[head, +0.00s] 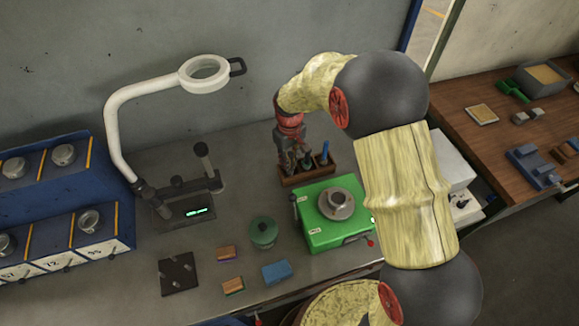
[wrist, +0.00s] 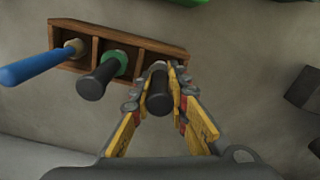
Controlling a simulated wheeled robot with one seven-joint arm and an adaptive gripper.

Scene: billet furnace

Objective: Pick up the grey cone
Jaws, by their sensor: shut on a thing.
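My gripper (wrist: 160,78) is shut on the grey cone (wrist: 158,98), of which a dark, rounded handle-like part shows between the fingers. The cone is at the right compartment of a small wooden rack (wrist: 118,37); I cannot tell whether it still touches the rack. A dark-handled piece with a green collar (wrist: 98,78) stands in the middle compartment and a blue one (wrist: 35,67) in the left. In the head view my gripper (head: 290,158) points down at the left end of the rack (head: 308,180); the fingers largely hide the cone there.
A green machine (head: 325,235) with a round grey top stands just in front of the rack. A white magnifier lamp (head: 130,110) stands to the left. A green lidded pot (head: 263,233), small blocks (head: 277,271) and a dark pegged plate (head: 179,274) lie nearer.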

